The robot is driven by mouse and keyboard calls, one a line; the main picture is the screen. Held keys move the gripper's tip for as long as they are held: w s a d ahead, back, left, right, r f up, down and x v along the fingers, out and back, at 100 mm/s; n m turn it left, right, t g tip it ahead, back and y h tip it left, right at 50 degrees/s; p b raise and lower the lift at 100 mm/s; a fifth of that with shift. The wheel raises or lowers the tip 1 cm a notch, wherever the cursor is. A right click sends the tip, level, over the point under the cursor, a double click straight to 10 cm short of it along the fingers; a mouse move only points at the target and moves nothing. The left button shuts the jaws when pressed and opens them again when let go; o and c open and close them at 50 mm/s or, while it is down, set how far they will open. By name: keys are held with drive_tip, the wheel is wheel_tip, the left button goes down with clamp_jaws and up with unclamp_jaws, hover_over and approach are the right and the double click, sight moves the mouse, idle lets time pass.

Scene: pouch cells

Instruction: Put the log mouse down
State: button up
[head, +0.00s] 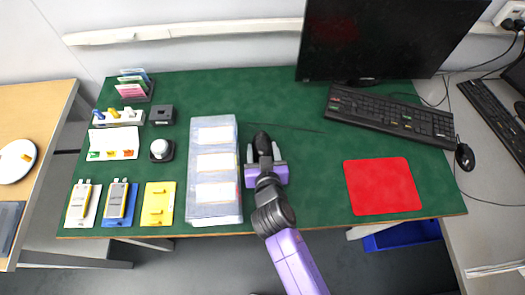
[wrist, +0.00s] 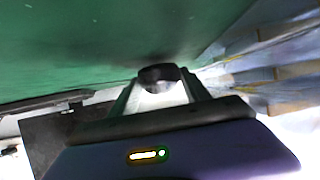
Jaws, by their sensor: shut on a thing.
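A dark computer mouse, the log mouse (head: 262,143), is between the fingers of my gripper (head: 263,155). The gripper is over the green mat (head: 310,185), just right of the clear-lidded box. In the wrist view the fingers (wrist: 158,95) are shut on the dark mouse (wrist: 158,76), and only its rounded end shows. I cannot tell whether the mouse touches the mat. The cable trails right across the mat.
A clear-lidded box (head: 192,205) stands close on the left. A red pad (head: 383,186) lies at right. A keyboard (head: 390,115), monitor (head: 370,40) and second black mouse (head: 465,157) are further right. Cells on trays (head: 117,217) stand at left. Mat between gripper and red pad is clear.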

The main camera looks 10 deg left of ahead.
drive_tip(key=shift+f, duration=0.55)
drive_tip(key=shift+f, duration=0.2)
drive_tip(key=o, duration=1.4)
drive_tip(key=shift+r, duration=0.1)
drive_tip(key=shift+r, duration=0.1)
drive_tip(key=b+v, duration=0.1)
drive_tip(key=v, duration=1.1)
